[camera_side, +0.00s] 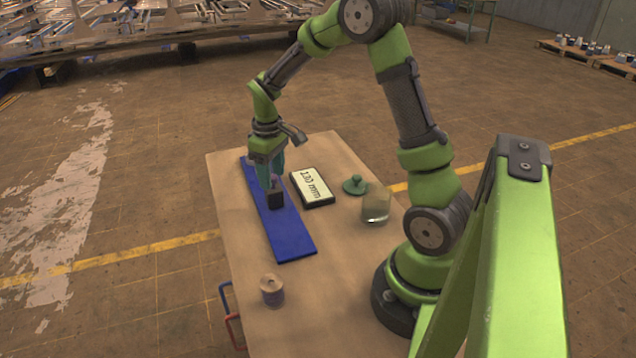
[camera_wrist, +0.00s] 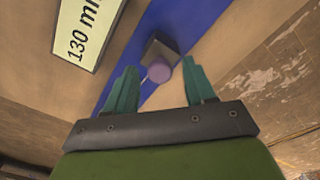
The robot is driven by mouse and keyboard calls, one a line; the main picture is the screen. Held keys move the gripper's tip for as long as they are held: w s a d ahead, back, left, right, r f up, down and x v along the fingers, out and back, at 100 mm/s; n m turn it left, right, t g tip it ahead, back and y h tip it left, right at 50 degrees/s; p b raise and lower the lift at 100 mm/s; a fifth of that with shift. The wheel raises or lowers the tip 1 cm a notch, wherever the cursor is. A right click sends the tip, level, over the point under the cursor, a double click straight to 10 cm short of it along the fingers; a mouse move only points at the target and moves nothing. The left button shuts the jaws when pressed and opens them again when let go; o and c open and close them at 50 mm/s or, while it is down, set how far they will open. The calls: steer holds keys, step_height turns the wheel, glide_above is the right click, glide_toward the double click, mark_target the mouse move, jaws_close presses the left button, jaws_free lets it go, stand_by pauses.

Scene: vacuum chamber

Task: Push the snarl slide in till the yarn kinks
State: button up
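A long blue board (camera_side: 291,236) lies on the table, and it also shows in the wrist view (camera_wrist: 196,24). On it sits a dark block (camera_side: 276,200) with a purple knob on top; I take it for the slide. My gripper (camera_side: 268,177) points down over the block. In the wrist view my gripper (camera_wrist: 161,84) has its two teal fingers spread, with the knob between and just beyond the tips. I cannot tell whether a finger touches it. I can make out no yarn on the board.
A display reading 130 mm (camera_side: 312,187) lies right of the board. Beyond it are a green knobbed disc (camera_side: 355,185) and a clear container (camera_side: 376,206). A purplish spool (camera_side: 272,291) stands near the front edge. The table between spool and board is clear.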

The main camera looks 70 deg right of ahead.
step_height(320, 180, up, 17)
stand_by(0.6)
steer(key=s+a+m+t+y, duration=0.2)
steer(key=s+a+m+t, duration=0.2)
steer(key=s+a, duration=1)
steer(key=a+t, duration=0.2)
steer(key=t, duration=0.1)
steer(key=shift+s+a+f, duration=0.3)
steer(key=shift+a, duration=0.05)
stand_by(0.8)
